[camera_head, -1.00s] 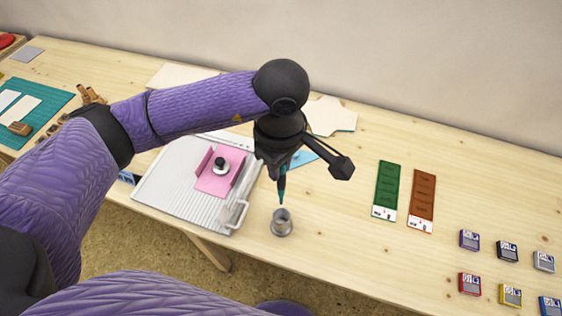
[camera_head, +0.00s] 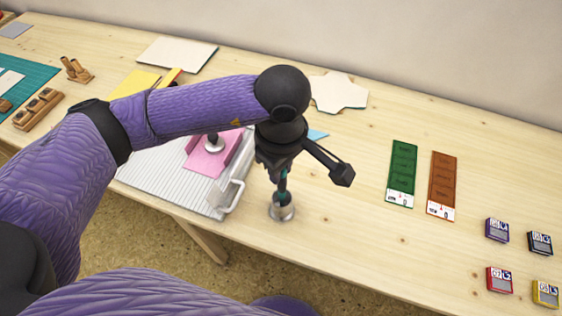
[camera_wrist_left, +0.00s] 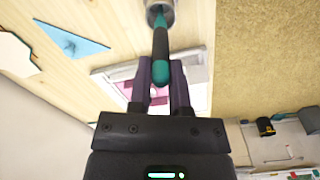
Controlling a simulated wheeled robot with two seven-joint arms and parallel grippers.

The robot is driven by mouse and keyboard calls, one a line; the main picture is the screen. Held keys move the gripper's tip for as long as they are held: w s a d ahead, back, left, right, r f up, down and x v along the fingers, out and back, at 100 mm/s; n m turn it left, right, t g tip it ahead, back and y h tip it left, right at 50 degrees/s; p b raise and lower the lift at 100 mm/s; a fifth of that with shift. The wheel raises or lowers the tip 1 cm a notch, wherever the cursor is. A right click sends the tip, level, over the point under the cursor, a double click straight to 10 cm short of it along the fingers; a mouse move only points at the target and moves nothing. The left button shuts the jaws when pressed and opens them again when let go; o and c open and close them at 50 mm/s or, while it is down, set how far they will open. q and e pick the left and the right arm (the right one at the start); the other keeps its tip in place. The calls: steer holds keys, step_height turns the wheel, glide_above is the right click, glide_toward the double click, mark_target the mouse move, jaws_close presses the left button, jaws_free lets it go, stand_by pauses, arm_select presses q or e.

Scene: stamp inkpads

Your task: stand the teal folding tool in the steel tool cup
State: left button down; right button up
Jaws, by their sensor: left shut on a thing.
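My left gripper (camera_head: 281,174) is shut on the teal folding tool (camera_head: 283,187) and holds it roughly upright over the steel tool cup (camera_head: 282,213). The tool's lower end reaches into the cup's mouth in the head view. In the left wrist view the tool (camera_wrist_left: 160,70) has a teal end between the fingers and a dark middle. Its far tip is at the mouth of the cup (camera_wrist_left: 153,14), which is cut off by the top edge. How deep the tip sits is hidden. My right gripper is not in view.
Green (camera_head: 401,170) and brown (camera_head: 443,180) strips lie to the right, with several small inkpads beyond. The table's front edge runs just below the cup.

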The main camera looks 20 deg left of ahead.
arm_select(q)
steer(key=shift+f, duration=0.2)
steer(key=shift+r, duration=0.1)
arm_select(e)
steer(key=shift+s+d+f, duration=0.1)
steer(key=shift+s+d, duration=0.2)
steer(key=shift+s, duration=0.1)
arm_select(q)
steer(key=shift+c, duration=2.4)
jaws_free()
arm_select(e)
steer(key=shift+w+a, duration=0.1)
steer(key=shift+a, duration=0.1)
arm_select(q)
steer(key=shift+r, duration=0.3)
step_height(320, 180, up, 9)
steer(key=p, duration=0.2)
steer(key=shift+d+r+p, duration=0.1)
steer(key=shift+r+p, duration=0.05)
steer(key=shift+p, duration=0.15)
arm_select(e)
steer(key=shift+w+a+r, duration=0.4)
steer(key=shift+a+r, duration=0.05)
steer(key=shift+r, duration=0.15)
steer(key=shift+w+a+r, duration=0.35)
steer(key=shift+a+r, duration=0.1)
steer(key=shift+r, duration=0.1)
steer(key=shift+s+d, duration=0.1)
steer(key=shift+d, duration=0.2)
